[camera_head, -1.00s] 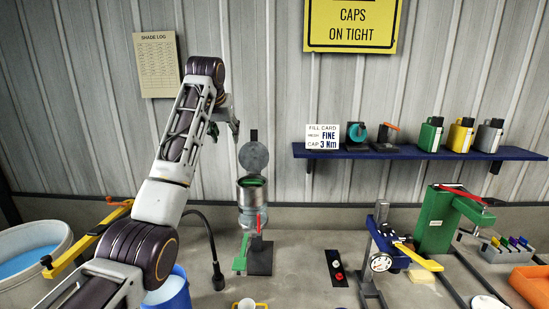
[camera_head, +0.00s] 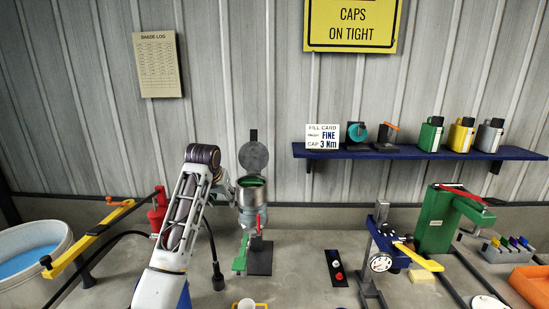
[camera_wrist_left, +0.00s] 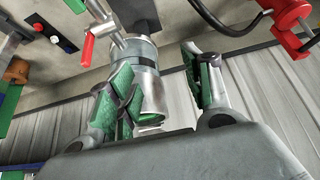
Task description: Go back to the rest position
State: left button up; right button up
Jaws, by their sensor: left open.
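In the left wrist view the green-padded fingers (camera_wrist_left: 158,78) are spread apart. The vessel's steel side (camera_wrist_left: 148,90) shows between them, close to the left finger and partly covered by it; I cannot tell whether they touch. The vessel's round grey lid (camera_head: 254,156) stands raised above it, with green inside. My right gripper is out of view.
A red device (camera_head: 157,212) stands just left of my arm, with a black hose (camera_head: 215,250) beside it. A button panel (camera_head: 336,268) and a green press (camera_head: 437,222) stand to the right.

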pick_arm(q)
jog(key=s+a+f+g, duration=0.1)
jog(key=s+f, duration=0.7)
jog(key=f, duration=0.3)
jog(key=s+a+f, duration=0.2)
jog(key=s+f, duration=0.6)
jog(key=f, duration=0.3)
jog(key=s+a+f+m+g, duration=0.1)
jog(key=s+f, duration=0.2)
jog(key=s, duration=1.1)
jog(key=s+f+g, duration=0.1)
jog(key=s+f, duration=0.3)
jog(key=s, duration=0.9)
notch_tip(320, 180, down, 34)
jog(key=s+f+g+b, duration=0.1)
jog(key=s+b, duration=0.1)
jog(key=s, duration=0.1)
jog(key=s+a+f+b, duration=0.1)
jog(key=s+a+f, duration=0.1)
jog(key=s+f, duration=0.8)
jog(key=s+a+f+g+b, duration=0.1)
jog(key=s+a+f, duration=0.1)
jog(key=s+f, duration=0.9)
jog(key=shift+s+a+f+m, duration=0.3)
jog(key=shift+s+m, duration=0.1)
jog(key=shift+s, duration=0.1)
